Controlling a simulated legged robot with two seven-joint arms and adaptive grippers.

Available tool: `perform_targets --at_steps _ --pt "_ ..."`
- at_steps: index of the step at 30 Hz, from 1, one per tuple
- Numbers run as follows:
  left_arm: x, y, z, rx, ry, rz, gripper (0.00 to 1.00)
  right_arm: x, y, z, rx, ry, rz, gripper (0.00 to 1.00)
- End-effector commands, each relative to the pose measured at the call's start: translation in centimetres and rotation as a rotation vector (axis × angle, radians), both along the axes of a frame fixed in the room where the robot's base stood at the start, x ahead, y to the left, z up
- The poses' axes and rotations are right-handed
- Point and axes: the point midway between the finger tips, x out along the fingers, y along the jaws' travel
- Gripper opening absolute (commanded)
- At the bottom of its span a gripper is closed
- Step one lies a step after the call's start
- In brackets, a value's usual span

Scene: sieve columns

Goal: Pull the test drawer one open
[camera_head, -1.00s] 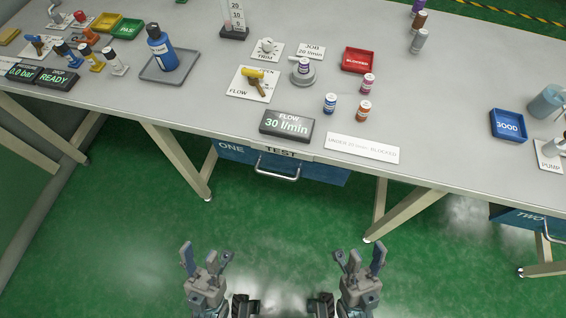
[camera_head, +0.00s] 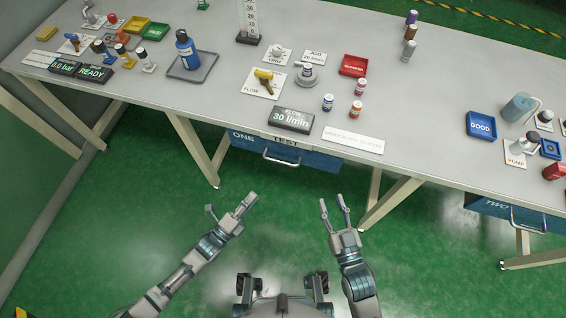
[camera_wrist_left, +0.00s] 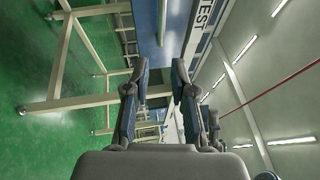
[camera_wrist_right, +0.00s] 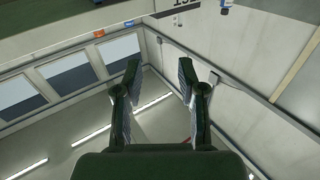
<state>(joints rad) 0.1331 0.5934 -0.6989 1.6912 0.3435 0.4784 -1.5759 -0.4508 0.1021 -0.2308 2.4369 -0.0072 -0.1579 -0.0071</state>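Test drawer one (camera_head: 325,160) is a blue drawer marked ONE and TEST under the front of the grey table. Its front looks flush with the table, so it appears shut. Its pale bar handle (camera_head: 282,160) faces me. My left gripper (camera_head: 240,206) is open and empty, below and left of the handle, apart from it. In the left wrist view the drawer's blue front (camera_wrist_left: 150,40) shows beyond the open fingers (camera_wrist_left: 152,82). My right gripper (camera_head: 333,203) is open and empty, below and right of the handle. The right wrist view also shows its fingers (camera_wrist_right: 158,72) apart.
Table legs (camera_head: 196,150) stand on both sides of the drawer. A second blue drawer (camera_head: 510,212), marked TWO, is at the right. On the table above are a flow display (camera_head: 291,119), a yellow-handled valve (camera_head: 264,80) and small bottles (camera_head: 328,102). The green floor before the drawer is clear.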

Motion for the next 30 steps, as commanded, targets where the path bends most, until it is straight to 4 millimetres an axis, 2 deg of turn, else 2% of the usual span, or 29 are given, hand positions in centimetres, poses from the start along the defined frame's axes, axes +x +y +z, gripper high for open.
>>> perform_targets --at_steps 5,12,18,24,30 --pt "2.5 -2.6 0.5 -0.005 -0.001 -0.001 0.25 0.0 -0.1 0.8 0.029 -0.081 0.000 0.40" --pt "6.8 -6.7 1.4 -0.003 0.000 -0.003 0.25 -0.6 -0.3 3.0 0.088 -0.252 0.000 0.40" --pt "9.9 -9.1 2.2 -0.006 0.000 -0.003 0.25 -1.5 -0.1 4.9 0.129 -0.396 -0.003 0.40" --pt "11.7 -10.5 2.7 -0.007 -0.001 -0.002 0.25 -2.3 -0.1 6.2 0.157 -0.489 -0.005 0.40" --pt "12.1 -11.0 2.9 -0.004 0.000 -0.002 0.25 -2.6 -0.3 6.6 0.167 -0.515 -0.006 0.40"
